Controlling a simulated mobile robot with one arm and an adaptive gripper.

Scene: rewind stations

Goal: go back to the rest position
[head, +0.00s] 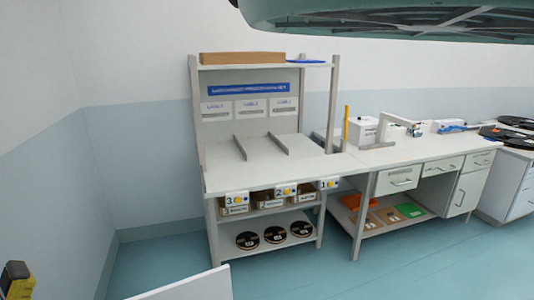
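My gripper does not show clearly in the head view, so its fingers and anything in them cannot be seen. The workstation (222,178) stands ahead with a raised back, a top shelf and a bare sloping surface with two dividers. Three small bins with cards numbered 3, 2 and 1 hang under its top. Several black reels (274,235) lie on its lower shelf.
A second bench (400,152) joins on the right, with a white box (364,130) and small devices on it. Black discs (505,134) lie at the far right. A yellow-black object (18,280) is cut off at bottom left.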

